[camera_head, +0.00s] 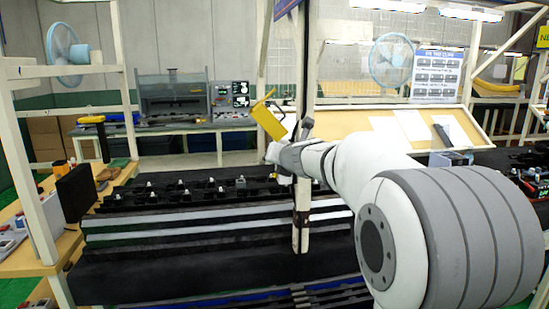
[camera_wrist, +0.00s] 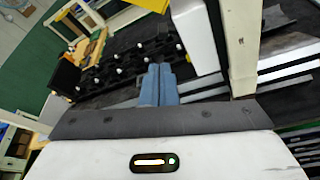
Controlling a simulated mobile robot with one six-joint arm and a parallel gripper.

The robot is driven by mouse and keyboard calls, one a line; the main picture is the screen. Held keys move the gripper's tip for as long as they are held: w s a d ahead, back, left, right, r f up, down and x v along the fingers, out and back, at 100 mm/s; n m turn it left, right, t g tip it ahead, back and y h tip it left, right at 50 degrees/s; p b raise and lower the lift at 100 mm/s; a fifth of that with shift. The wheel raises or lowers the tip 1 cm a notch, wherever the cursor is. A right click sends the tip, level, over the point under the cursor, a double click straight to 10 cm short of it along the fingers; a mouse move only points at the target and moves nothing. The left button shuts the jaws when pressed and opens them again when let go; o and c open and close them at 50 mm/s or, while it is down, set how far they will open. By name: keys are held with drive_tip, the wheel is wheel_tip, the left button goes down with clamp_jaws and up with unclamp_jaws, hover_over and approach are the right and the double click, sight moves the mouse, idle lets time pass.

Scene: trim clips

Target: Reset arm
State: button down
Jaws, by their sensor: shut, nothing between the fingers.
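My arm reaches in from the right in the head view, with its wrist end in front of the upright post. My gripper (camera_wrist: 158,84) shows in the wrist view as two blue-grey fingers, side by side and shut, with nothing held. Small white-tipped pieces, possibly the trim clips (camera_head: 240,180), stand in rows on a black fixture (camera_head: 130,203). They also show in the wrist view (camera_wrist: 118,71), beyond and left of the fingers. In the head view the fingertips cannot be made out clearly.
An upright post (camera_head: 301,215) stands close to my wrist. A yellow panel (camera_head: 268,119) is beside the wrist. A wooden side table (camera_head: 35,250) with a dark monitor (camera_head: 75,192) is at the left. A sloped board (camera_head: 365,132) stands behind the arm.

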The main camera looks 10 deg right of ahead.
drive_tip(key=shift+f, duration=0.1)
drive_tip(key=s+a+f+n+g+y, duration=0.1)
drive_tip(key=s+a+f+n+g, duration=0.15)
drive_tip(key=s+n, duration=0.4)
drive_tip(key=s+a+f+n+g, duration=0.1)
drive_tip(key=s+a+f+n, duration=0.1)
drive_tip(key=s+f+n, duration=0.35)
drive_tip(key=s+a+f+n+g+y, duration=0.1)
drive_tip(key=s+a+f+n+g, duration=0.1)
drive_tip(key=s+n, duration=0.65)
drive_tip(key=s+d+f+n+g+h, duration=0.2)
drive_tip(key=s+f+n, duration=0.3)
drive_tip(key=s+n, duration=0.4)
drive_tip(key=s+d+f+n+g+h, duration=0.1)
drive_tip(key=s+d+f+n+g, duration=0.2)
drive_tip(key=s+f+n, duration=0.3)
drive_tip(key=s+n+g, duration=0.1)
drive_tip(key=s+n, duration=0.2)
drive_tip(key=s, duration=0.1)
drive_tip(key=shift+d+f+n+h, duration=0.15)
drive_tip(key=shift+d+n+h, duration=0.05)
drive_tip(key=shift+n+h, duration=0.2)
drive_tip(key=shift+s, duration=0.15)
